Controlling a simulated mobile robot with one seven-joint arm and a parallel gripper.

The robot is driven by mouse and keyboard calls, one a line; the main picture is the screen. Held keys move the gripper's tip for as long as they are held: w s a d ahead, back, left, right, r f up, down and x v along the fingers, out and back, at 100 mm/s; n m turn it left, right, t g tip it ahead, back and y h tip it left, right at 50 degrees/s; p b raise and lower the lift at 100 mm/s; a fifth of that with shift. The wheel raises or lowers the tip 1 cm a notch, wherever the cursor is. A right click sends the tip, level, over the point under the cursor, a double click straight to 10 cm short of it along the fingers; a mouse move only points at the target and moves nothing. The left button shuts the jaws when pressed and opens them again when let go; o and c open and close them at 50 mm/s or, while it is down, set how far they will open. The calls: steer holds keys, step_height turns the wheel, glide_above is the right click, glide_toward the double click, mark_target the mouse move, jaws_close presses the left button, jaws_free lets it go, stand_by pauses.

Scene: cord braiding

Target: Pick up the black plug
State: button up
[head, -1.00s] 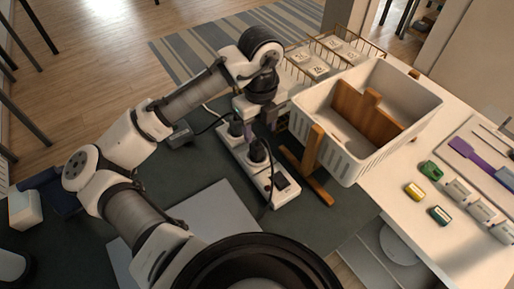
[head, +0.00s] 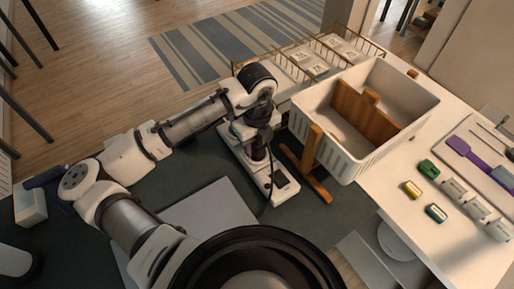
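A white power strip (head: 282,188) lies on the dark mat, running from upper left to lower right. A black plug (head: 258,153) stands in its middle part, with a thin black cord running down toward the strip's near end. My gripper (head: 260,132) points down at the strip, just over the black plug. The fingertips are dark and small against the plug, so I cannot tell whether they touch it or how far apart they are. Another dark plug (head: 236,128) at the strip's far end is partly hidden beside my gripper.
A white basket (head: 345,165) with a wooden piece in it stands close to the right on a wooden stand (head: 318,185). Wire racks are behind it. A grey panel (head: 215,205) lies on the mat. Small colored blocks and a purple tool (head: 470,153) are on the white counter.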

jaws_close()
steer(key=shift+r, duration=0.15)
